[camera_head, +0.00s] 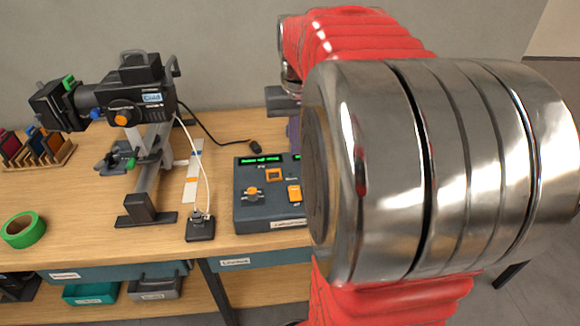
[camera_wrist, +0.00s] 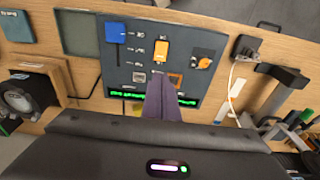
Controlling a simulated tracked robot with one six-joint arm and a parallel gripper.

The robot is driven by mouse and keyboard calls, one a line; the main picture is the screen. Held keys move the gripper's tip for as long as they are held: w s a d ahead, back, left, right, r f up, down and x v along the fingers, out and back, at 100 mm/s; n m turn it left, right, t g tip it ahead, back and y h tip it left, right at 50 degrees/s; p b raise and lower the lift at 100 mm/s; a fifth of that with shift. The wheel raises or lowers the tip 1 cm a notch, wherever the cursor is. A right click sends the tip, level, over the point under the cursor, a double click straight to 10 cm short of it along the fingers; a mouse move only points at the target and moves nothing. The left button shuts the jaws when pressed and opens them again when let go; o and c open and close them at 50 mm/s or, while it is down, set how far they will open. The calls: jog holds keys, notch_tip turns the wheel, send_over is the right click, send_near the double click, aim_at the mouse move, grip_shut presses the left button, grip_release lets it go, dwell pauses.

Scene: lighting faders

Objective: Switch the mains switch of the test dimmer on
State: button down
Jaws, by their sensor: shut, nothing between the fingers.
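The test dimmer (camera_head: 243,211) is a dark blue-grey box on the bench, with lit green displays along its far edge. It shows upside down in the wrist view (camera_wrist: 196,42). Its face carries an orange knob (camera_wrist: 203,63), an orange rocker (camera_wrist: 161,50), an orange-framed switch (camera_wrist: 177,79) and a blue fader cap (camera_wrist: 116,33). The small labels are unreadable, so I cannot tell which switch is the mains. My gripper (camera_wrist: 160,78) is shut and empty, over the panel's display side, overlapping the orange-framed switch in view. Contact cannot be told. My arm hides the dimmer's right part in the head view.
A black stage lamp (camera_head: 140,98) on a stand is left of the dimmer. A black socket block (camera_head: 200,230) with a white cable stands between them. Green tape (camera_head: 22,230) and a swatch rack (camera_head: 62,155) are further left. A speaker-like box (camera_wrist: 28,96) is on the dimmer's other side.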

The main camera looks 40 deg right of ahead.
aim_at(294, 191)
jog(key=f, duration=0.4)
jog(key=w+f, duration=0.1)
jog(key=f, duration=0.4)
jog(key=d+f, duration=0.1)
jog(key=f, duration=0.3)
jog(key=shift+w+f, duration=0.2)
jog(key=shift+f, duration=0.15)
jog(key=shift+w+a+f, duration=0.1)
jog(key=shift+w+a, duration=0.05)
jog(key=shift+a, duration=0.05)
jog(key=shift+d, duration=0.2)
jog(key=shift+s, duration=0.2)
jog(key=shift+s+a+r, duration=0.25)
jog(key=shift+s+a, duration=0.2)
jog(key=shift+s, duration=0.05)
jog(key=shift+r, duration=0.15)
